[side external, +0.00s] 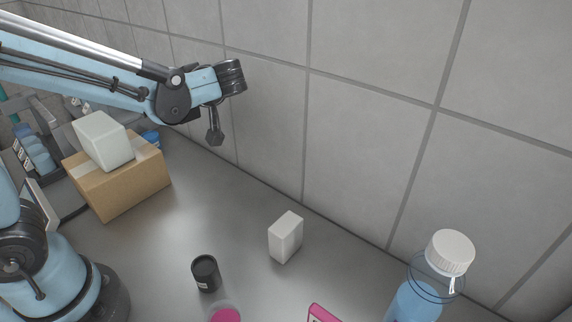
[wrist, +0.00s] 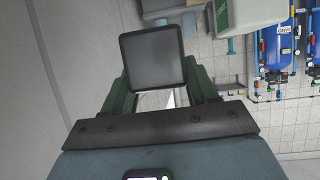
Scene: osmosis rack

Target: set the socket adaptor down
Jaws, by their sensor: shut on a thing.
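The socket adaptor (wrist: 152,57) shows in the wrist view as a dark grey, square-faced block between the two green fingers of my gripper (wrist: 158,97). My gripper is shut on it. In the side view the adaptor (side external: 214,138) is a small dark block at the lower end of my gripper (side external: 214,118). It hangs in the air in front of the tiled wall, clear of the bench. The adaptor's far side and the exact finger contact are hidden.
A cardboard box (side external: 122,181) with a pale block (side external: 104,141) on top stands at left. A white box (side external: 286,238), a black canister (side external: 206,273) and a blue bottle (side external: 418,301) stand on the grey bench (side external: 205,215). Bare bench lies between the cardboard and white boxes.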

